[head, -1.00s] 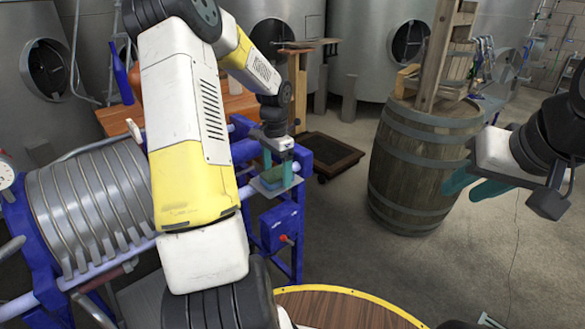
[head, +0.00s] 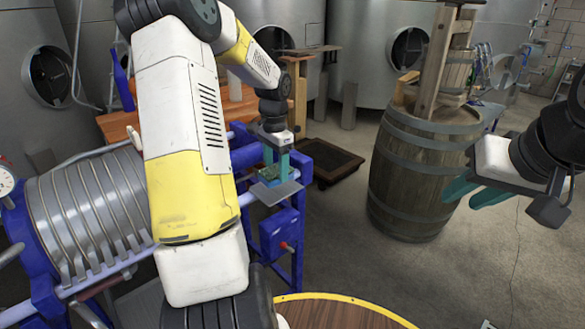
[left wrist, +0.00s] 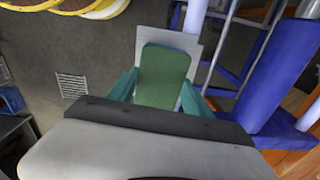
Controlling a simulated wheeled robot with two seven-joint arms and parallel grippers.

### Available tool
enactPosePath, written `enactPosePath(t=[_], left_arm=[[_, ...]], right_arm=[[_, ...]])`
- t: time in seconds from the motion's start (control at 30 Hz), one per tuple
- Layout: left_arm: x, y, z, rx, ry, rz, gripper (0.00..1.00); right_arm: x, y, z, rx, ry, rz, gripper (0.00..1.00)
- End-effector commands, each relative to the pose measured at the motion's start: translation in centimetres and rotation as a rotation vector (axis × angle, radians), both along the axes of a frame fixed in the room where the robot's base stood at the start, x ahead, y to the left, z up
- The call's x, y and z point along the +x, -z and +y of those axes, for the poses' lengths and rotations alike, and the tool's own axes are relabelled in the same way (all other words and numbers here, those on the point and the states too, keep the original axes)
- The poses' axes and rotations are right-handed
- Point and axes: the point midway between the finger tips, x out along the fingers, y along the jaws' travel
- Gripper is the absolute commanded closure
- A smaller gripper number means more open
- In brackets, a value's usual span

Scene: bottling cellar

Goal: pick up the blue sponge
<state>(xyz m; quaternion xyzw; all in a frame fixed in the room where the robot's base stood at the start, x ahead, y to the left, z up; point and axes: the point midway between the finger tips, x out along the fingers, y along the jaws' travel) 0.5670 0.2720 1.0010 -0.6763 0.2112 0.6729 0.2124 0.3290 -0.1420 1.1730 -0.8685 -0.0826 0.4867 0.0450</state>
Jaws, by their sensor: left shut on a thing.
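The sponge (head: 267,177) is a small block with a green top, and a little blue shows low on its side in the head view. In the left wrist view the sponge (left wrist: 163,76) shows its green face between the teal fingers. My left gripper (head: 276,167) points down and is shut on the sponge. It holds the sponge just over a small grey plate (head: 285,192), also behind it in the left wrist view (left wrist: 176,38). My right gripper (head: 474,192) is at the right, empty, its teal fingers apart.
The plate is by a blue machine frame with a blue box (head: 279,232) below it. A ribbed press (head: 85,215) stands at the left. A wooden barrel (head: 415,185) stands at the right. A dark low trolley (head: 330,160) is on the floor behind; the floor between is clear.

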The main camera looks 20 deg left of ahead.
Motion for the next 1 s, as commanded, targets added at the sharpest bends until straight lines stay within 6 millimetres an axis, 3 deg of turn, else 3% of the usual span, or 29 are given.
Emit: enactPosePath(t=[0.3,0.5,0.7,1.0], left_arm=[[-8.0,-0.6,1.5,0.003,-0.006,0.005,0.79],[-12.1,-0.9,2.2,0.002,-0.006,0.005,0.79],[-14.5,-1.1,2.6,0.001,-0.003,0.005,0.79],[-15.5,-1.2,2.8,0.000,-0.002,0.006,0.79]], right_arm=[[0.0,0.0,0.0,0.000,0.000,0.000,0.67],[0.0,0.0,0.0,0.000,0.000,0.000,0.67],[0.0,0.0,0.0,0.000,0.000,0.000,0.67],[0.0,0.0,0.0,0.000,0.000,0.000,0.67]])
